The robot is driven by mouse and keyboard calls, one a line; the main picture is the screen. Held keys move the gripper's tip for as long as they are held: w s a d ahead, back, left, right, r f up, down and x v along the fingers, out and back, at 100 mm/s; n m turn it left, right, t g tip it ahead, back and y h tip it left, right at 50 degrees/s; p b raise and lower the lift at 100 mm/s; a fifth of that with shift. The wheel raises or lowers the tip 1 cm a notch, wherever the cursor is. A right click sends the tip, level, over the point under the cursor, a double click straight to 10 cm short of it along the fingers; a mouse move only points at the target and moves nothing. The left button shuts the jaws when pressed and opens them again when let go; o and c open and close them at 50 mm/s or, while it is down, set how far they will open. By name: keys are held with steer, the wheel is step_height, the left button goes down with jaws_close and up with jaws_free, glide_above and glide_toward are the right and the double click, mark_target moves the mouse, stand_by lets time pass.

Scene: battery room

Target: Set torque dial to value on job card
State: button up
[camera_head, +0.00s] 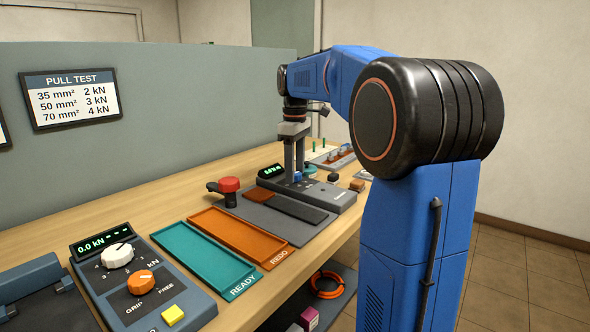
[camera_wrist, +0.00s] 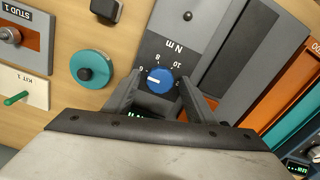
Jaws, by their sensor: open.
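The torque dial is a blue knob (camera_wrist: 161,81) with a white pointer line toward the left of the wrist view. In the head view, my gripper (camera_head: 294,160) points down over the grey torque unit (camera_head: 335,200), with a small green display (camera_head: 271,170) too small to read. I cannot make out a job card.
A teal round piece (camera_wrist: 92,69) and STUD 1 fixture (camera_wrist: 20,35) lie beside the unit. A red knob (camera_head: 229,185), READY tray (camera_head: 236,290), REDO tray (camera_head: 278,258) and pull tester (camera_head: 105,305) stand on the bench. A PULL TEST chart (camera_head: 71,97) hangs behind.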

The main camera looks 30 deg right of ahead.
steer(key=shift+c, duration=0.5)
steer(key=c, duration=0.9)
steer(key=shift+c, duration=0.2)
